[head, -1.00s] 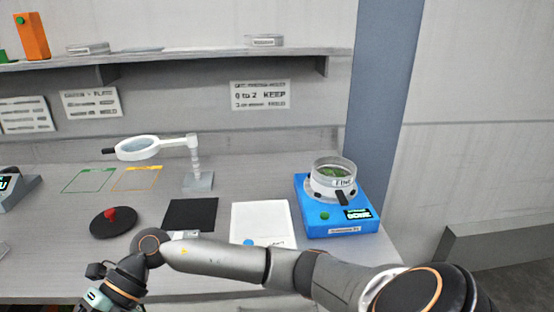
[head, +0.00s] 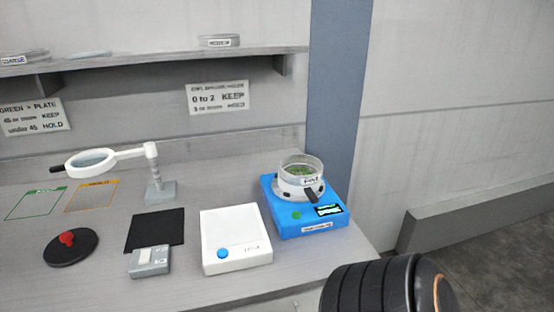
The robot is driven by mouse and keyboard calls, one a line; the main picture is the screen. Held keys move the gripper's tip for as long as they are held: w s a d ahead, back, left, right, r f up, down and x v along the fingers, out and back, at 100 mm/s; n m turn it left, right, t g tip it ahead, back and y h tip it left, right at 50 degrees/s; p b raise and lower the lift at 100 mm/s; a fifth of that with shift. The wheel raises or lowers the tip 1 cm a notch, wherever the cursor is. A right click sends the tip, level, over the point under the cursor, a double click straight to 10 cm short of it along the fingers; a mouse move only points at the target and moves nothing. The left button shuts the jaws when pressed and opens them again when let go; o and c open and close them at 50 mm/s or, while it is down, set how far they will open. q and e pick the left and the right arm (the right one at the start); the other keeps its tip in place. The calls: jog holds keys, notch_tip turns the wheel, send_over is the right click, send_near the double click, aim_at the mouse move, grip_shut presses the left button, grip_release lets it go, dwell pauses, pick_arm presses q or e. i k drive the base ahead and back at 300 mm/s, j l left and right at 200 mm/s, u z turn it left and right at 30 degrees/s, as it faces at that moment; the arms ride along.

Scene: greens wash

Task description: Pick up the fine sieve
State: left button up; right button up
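The fine sieve (head: 301,168) is a clear-walled round sieve with a label on its front and green bits inside. It sits upright on the blue machine (head: 290,230) at the right end of the bench. Neither of my grippers shows in the head view. Only a dark rounded link of my own arm shows at the bottom right, apart from the sieve.
A white scale (head: 236,222) stands left of the blue machine. Further left are a small grey device (head: 149,261), a black mat (head: 172,229), a magnifier lamp (head: 153,170) and a black disc with a red knob (head: 67,239). A shelf (head: 150,62) runs above.

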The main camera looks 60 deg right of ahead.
aim_at(304, 161)
jog(key=i+j+z, duration=0.3)
jog(key=i+z, duration=0.15)
jog(key=z, duration=2.15)
jog(key=l+u, duration=0.1)
jog(key=u, duration=0.4)
jog(key=i+l+u, duration=0.1)
jog(key=u, duration=0.35)
jog(key=l+u, duration=0.2)
jog(key=u, duration=0.3)
jog(key=k+l+u, duration=0.1)
jog(key=l+u, duration=0.2)
jog(key=k+l+u, duration=0.25)
jog(key=l, duration=0.25)
jog(key=k+l, duration=0.1)
jog(key=l, duration=0.2)
jog(key=k+l+u, duration=0.15)
jog(key=l, duration=0.4)
jog(key=k+u, duration=0.05)
